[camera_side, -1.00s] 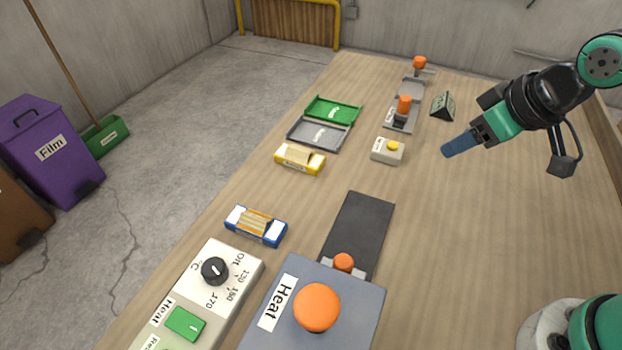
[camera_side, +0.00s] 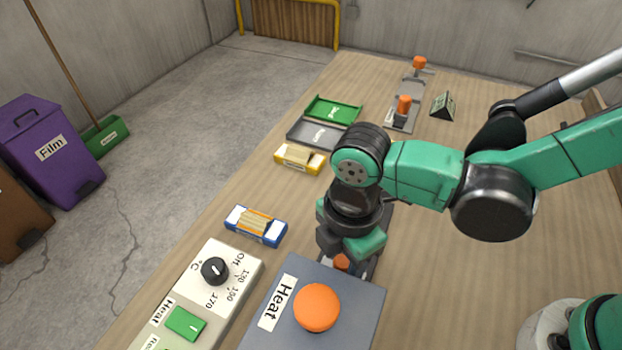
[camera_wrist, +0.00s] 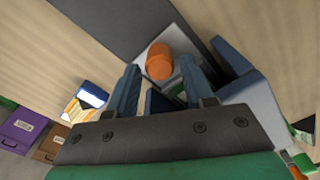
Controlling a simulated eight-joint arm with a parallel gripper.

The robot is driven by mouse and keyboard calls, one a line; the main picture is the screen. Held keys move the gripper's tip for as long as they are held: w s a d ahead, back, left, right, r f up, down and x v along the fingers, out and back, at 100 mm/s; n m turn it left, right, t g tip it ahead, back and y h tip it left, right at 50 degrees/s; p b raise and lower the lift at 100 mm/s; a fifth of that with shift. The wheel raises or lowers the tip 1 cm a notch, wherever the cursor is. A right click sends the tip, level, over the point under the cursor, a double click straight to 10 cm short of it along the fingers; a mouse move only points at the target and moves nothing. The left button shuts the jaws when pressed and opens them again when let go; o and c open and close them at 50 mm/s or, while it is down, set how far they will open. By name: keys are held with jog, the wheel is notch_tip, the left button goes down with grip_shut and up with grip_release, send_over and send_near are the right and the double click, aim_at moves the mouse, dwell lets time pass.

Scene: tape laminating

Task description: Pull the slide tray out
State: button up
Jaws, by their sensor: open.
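The slide tray's orange knob (camera_side: 341,262) stands on a light metal plate at the mouth of the grey-blue Heat press (camera_side: 350,300). In the wrist view the knob (camera_wrist: 158,60) shows between and a little beyond the tips of my two blue fingers. The light plate (camera_wrist: 184,72) is partly seen around it. My gripper (camera_side: 345,252) points down over the knob and is open, with a finger on each side. I cannot tell whether either finger touches the knob. The rest of the tray is hidden in the press. A dark strip (camera_wrist: 100,22) extends away from the press.
The press has a large orange button (camera_side: 317,307) on top. A white control box (camera_side: 218,280) and a blue box (camera_side: 256,226) stand to its left. A yellow box (camera_side: 300,159), grey tray (camera_side: 320,134) and green tray (camera_side: 333,109) lie farther back.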

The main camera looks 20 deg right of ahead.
jog(key=shift+f, duration=0.9)
grip_shut()
jog(key=shift+w+d, duration=0.1)
dwell(0.8)
